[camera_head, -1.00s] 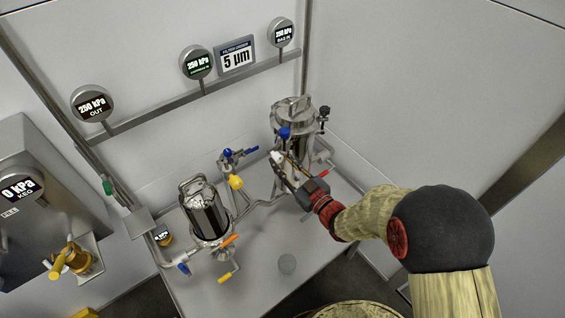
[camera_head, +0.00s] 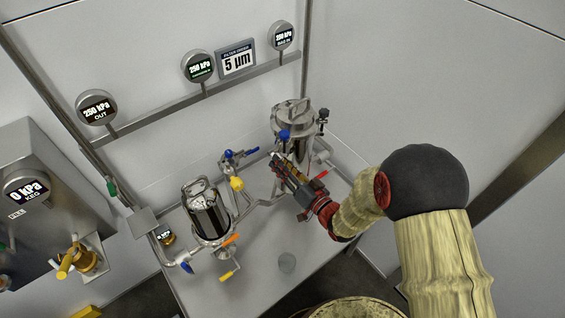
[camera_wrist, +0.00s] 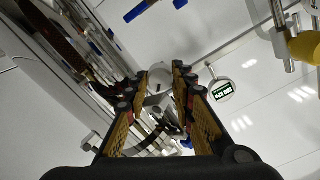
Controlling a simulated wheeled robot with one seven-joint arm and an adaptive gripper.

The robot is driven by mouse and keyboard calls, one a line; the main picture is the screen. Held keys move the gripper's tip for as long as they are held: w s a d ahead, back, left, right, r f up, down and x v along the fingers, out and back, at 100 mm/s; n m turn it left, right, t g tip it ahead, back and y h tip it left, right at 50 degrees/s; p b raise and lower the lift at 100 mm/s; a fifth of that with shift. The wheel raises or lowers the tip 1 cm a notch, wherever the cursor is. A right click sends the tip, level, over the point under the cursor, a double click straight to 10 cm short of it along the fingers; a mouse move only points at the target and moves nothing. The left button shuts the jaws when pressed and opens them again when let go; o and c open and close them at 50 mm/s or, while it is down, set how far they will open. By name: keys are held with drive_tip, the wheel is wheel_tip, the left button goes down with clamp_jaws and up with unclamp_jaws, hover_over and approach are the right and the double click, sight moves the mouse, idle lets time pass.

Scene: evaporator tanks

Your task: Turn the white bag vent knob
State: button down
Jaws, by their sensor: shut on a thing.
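My gripper (camera_head: 281,164) reaches up and left to the front of the right steel bag housing (camera_head: 291,140). In the wrist view my gripper (camera_wrist: 162,84) has its two gold-padded fingers closed around a small pale, rounded piece (camera_wrist: 157,77), which looks like the white vent knob. Its far side and mounting are hidden. In the head view the fingers cover most of the knob, so its turn angle cannot be told.
A blue knob (camera_head: 284,134) and a black knob (camera_head: 323,113) sit near the housing top. A red-handled valve (camera_head: 321,175) is right of my gripper. A yellow-handled valve (camera_head: 236,183) and second steel housing (camera_head: 205,212) stand left.

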drive_tip(key=shift+m, duration=0.6)
drive_tip(key=c, duration=1.8)
unclamp_jaws()
drive_tip(key=shift+o, duration=0.2)
drive_tip(key=shift+s, duration=0.1)
drive_tip(key=v, duration=1.2)
